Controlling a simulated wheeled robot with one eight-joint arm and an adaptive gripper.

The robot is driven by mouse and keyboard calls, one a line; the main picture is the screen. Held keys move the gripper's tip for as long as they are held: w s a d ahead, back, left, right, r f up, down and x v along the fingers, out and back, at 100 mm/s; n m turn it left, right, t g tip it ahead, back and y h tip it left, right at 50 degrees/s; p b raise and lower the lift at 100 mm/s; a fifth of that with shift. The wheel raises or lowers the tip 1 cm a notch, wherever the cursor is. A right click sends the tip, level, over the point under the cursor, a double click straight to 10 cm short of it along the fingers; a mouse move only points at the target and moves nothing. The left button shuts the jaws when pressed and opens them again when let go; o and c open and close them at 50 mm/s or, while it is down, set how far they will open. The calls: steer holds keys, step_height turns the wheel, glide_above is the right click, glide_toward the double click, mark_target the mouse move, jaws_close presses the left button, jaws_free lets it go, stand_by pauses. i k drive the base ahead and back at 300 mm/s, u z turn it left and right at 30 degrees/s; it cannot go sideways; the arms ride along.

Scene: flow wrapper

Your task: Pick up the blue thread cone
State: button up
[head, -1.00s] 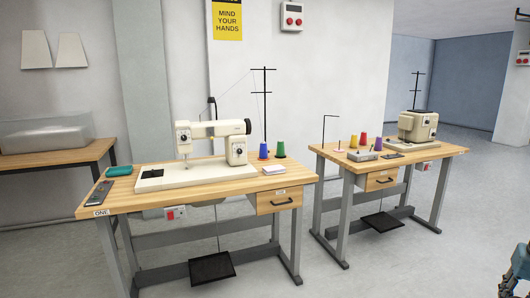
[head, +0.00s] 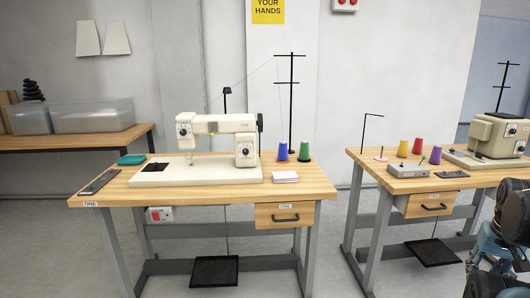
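The blue thread cone (head: 283,152) stands upright on the wooden table labelled ONE (head: 302,185), at its back right corner. A green thread cone (head: 304,152) stands close on its right, and the sewing machine (head: 212,140) is on its left. The black thread stand (head: 291,100) rises right by the cones. Part of my arm (head: 503,235) shows at the lower right edge, well away from the cone. The fingers of my gripper cannot be made out.
A second table (head: 375,170) to the right holds red, yellow and purple cones, a grey box (head: 422,170) and another machine (head: 492,138). A narrow gap separates the tables. The floor in front is clear.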

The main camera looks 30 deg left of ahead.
mark_target(283, 155)
steer(key=u, duration=0.45)
steer(key=i, duration=1.15)
steer(key=u, duration=0.5)
steer(key=i, duration=0.5)
steer(key=u, duration=0.15)
